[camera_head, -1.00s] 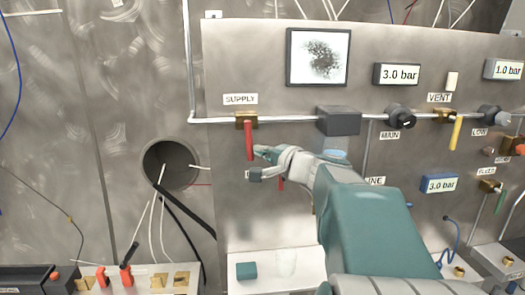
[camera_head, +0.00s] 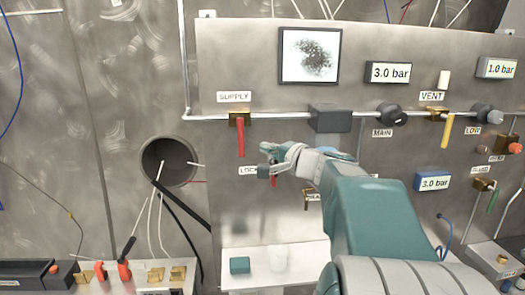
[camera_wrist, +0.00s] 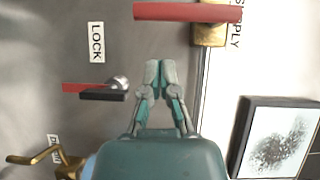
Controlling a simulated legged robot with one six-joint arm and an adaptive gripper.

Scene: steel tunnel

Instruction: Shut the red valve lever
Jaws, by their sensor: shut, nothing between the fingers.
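The red valve lever (camera_head: 240,138) hangs straight down from a brass valve (camera_head: 239,118) under the SUPPLY label, across the horizontal pipe. In the wrist view the lever (camera_wrist: 188,12) lies across the top, with the brass body (camera_wrist: 210,33) at its right end. My gripper (camera_head: 268,150) is shut and empty, to the right of the lever's lower end in the head view. In the wrist view my fingertips (camera_wrist: 160,66) are together, and a gap shows between them and the lever. No contact is visible.
A LOCK label (camera_wrist: 97,42) is beside a red strip (camera_wrist: 76,87) and a dark bar with a silver knob (camera_wrist: 118,84), close to my fingers. A brass handle (camera_wrist: 35,160) is lower left. The yellow VENT lever (camera_head: 447,130) and black MAIN knob (camera_head: 391,114) are further right.

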